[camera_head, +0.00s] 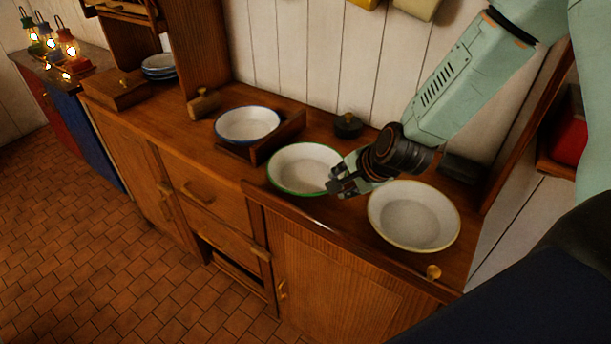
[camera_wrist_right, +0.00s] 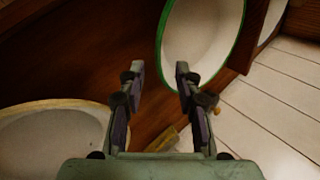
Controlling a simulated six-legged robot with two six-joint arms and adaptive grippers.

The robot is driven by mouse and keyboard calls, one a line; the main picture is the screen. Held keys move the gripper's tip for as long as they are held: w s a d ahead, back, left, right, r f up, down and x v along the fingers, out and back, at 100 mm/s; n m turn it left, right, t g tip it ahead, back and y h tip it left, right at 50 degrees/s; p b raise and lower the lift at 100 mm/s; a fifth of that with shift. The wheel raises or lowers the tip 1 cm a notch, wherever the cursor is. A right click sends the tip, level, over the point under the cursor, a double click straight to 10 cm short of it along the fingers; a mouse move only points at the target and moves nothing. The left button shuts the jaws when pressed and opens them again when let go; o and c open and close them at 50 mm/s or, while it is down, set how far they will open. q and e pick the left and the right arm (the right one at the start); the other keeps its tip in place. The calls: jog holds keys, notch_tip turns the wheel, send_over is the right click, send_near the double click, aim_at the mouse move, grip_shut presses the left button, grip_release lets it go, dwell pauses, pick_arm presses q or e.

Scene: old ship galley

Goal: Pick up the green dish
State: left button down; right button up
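The green dish (camera_head: 297,168) is a white dish with a green rim, lying flat on the wooden counter between a blue-rimmed dish and a yellow-rimmed dish. My right gripper (camera_head: 334,187) is at its right edge and hides a little of the rim. In the right wrist view the green dish (camera_wrist_right: 205,35) is at the top, partly cut off. There my right gripper (camera_wrist_right: 159,68) is open, with the near edge of the green rim showing between its fingertips. I cannot tell whether the fingers touch the rim. My left gripper is not in view.
The yellow-rimmed dish (camera_head: 413,216) stands close under my right arm. A dark round lidded object (camera_head: 348,126) is behind, near the wall. The counter's front edge is close.

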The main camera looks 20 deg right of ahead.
jog(key=x, duration=0.2)
jog(key=d+b+x, duration=0.1)
jog(key=x, duration=0.1)
jog(key=shift+w+f+b, duration=0.2)
jog(key=shift+f+b, duration=0.05)
jog(key=shift+b, duration=0.05)
jog(key=shift+w+f, duration=0.25)
jog(key=shift+w, duration=0.05)
jog(key=shift+w+a, duration=0.1)
jog(key=shift+a, duration=0.1)
jog(key=shift+a+r, duration=0.15)
jog(key=shift+r, duration=0.05)
jog(key=shift+s, duration=0.2)
jog(key=shift+c, duration=0.2)
jog(key=shift+w+d+f, duration=0.1)
jog(key=shift+d+f, duration=0.05)
jog(key=shift+d, duration=0.15)
jog(key=c, duration=0.3)
jog(key=shift+w+a, duration=0.1)
jog(key=c, duration=0.3)
jog(key=shift+a, duration=0.2)
grip_shut()
jog(key=shift+s, duration=0.2)
